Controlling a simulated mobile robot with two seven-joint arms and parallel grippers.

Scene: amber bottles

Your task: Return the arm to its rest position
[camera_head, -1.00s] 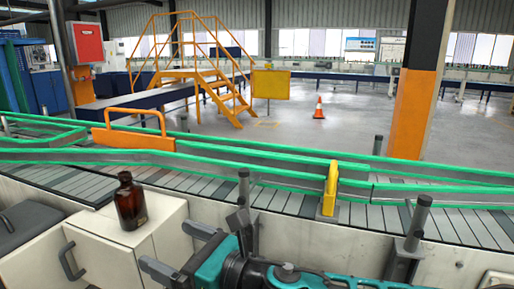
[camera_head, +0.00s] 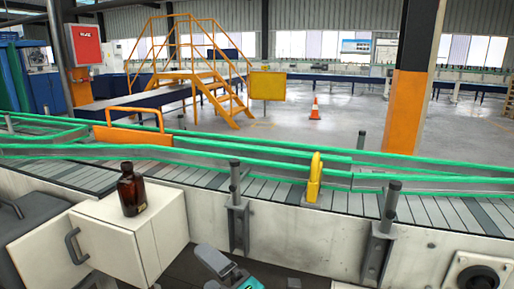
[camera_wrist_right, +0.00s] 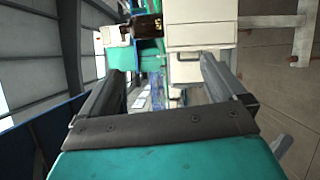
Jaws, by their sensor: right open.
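An amber bottle (camera_head: 132,190) with a dark cap stands upright on top of a white cabinet (camera_head: 165,225) at the lower left. In the right wrist view the bottle (camera_wrist_right: 147,26) shows at the top, beyond the fingers and apart from them. My right gripper (camera_head: 214,263) shows at the bottom edge of the head view, to the right of the cabinet and lower than the bottle. In the right wrist view the gripper (camera_wrist_right: 163,68) has its two fingers wide apart, with nothing between them. My left gripper is not in view.
A conveyor (camera_head: 270,188) with green rails runs across behind the cabinet. A dark grey surface (camera_head: 30,220) lies left of the cabinet. An orange cone (camera_head: 315,110) stands on the far floor.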

